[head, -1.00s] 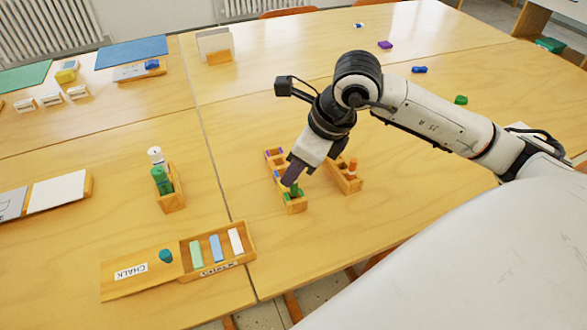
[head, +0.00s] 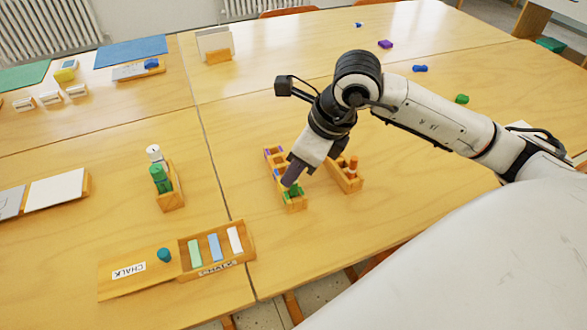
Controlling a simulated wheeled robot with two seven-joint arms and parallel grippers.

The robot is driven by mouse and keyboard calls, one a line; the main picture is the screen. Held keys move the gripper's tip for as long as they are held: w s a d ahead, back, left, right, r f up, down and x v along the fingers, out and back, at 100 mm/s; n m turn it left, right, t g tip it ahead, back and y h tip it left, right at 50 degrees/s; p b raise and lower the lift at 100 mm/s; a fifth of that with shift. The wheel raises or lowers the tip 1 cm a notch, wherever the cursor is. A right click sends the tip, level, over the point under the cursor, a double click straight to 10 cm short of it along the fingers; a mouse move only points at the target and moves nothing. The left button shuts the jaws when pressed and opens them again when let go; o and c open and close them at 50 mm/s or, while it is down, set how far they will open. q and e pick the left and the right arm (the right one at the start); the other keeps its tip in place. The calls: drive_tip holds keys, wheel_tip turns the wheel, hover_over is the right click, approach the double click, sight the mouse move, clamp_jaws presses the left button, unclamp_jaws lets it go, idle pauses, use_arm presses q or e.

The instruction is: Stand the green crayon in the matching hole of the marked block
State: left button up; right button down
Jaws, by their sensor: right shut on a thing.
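My right gripper (head: 290,183) is shut on the green crayon (head: 294,190), of which only a small part shows below the fingers. The crayon is at the front end of the marked wooden block (head: 295,206), which has a purple mark at its far end and green at its near end. The fingers and wrist cover the middle of the block and most of the crayon. I cannot tell whether the crayon's foot is inside the hole. My left gripper is out of view.
A second wooden block (head: 347,183) with an orange crayon (head: 353,166) stands close on the right. A holder (head: 171,197) with green and white items is to the left. A chalk box (head: 250,255) lies in front. The table between them is clear.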

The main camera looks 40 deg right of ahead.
drive_tip(key=shift+f+b, duration=1)
drive_tip(key=shift+b, duration=0.35)
idle(1.2)
idle(0.4)
drive_tip(key=c, duration=1.7)
unclamp_jaws()
drive_tip(key=shift+o, duration=1.3)
drive_tip(key=shift+r+p, duration=2.15)
drive_tip(key=shift+r, duration=0.9)
